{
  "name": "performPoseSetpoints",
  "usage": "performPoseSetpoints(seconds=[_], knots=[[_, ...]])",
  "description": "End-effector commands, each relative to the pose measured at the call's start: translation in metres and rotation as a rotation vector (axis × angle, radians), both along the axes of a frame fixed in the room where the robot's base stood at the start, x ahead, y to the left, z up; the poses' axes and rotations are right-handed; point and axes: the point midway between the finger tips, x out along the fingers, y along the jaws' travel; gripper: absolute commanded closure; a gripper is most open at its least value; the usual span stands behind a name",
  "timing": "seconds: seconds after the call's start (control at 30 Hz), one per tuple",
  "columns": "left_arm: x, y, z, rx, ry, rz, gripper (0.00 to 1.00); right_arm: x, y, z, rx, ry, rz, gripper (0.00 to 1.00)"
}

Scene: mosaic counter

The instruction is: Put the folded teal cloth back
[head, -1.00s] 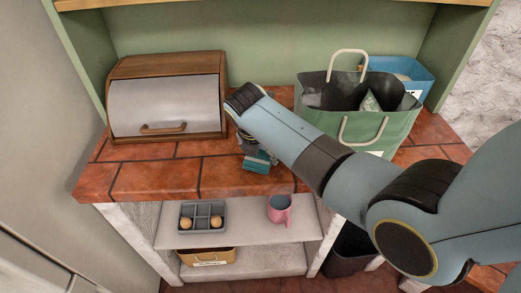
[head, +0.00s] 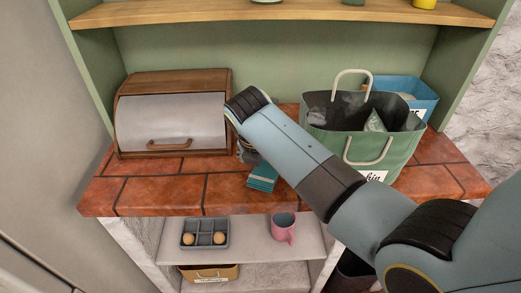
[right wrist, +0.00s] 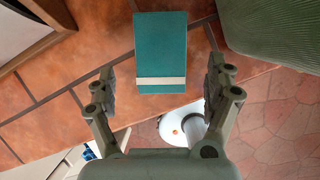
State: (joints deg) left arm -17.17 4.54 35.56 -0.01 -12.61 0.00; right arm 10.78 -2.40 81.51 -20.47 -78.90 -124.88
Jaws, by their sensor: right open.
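The folded teal cloth (head: 262,176) lies near the front edge of the tiled counter, partly hidden behind my right arm in the head view. In the right wrist view the cloth (right wrist: 161,58) is a teal rectangle with a pale stripe near its front end. My right gripper (right wrist: 163,82) is open, its two fingers apart on either side of the cloth's front end, with nothing between them that I can see held. In the head view the right gripper (head: 246,152) is mostly hidden by its own arm. My left gripper is not in view.
A bread box (head: 172,122) stands on the left of the counter. A green bag (head: 360,140) and a blue bin (head: 424,98) stand on the right. Below, a shelf holds a grey tray (head: 205,245) and a pink mug (head: 283,232). A wooden shelf (head: 290,13) runs above.

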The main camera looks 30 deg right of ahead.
Motion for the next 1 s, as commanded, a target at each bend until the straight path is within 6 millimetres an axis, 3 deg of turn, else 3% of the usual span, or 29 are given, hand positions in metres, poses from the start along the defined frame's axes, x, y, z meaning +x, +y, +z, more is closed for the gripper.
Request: performPoseSetpoints(seconds=[0.2, 0.4, 1.0], knots=[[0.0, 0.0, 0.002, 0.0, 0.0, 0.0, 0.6, -0.011, 0.016, 0.045, 0.004, -0.003, -0.001, 0.14], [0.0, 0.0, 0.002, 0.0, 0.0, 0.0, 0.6, -0.017, 0.023, 0.067, 0.002, 0.0, -0.001, 0.14], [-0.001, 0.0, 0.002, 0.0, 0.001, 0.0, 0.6, -0.018, 0.023, 0.071, 0.001, 0.0, -0.002, 0.14]])
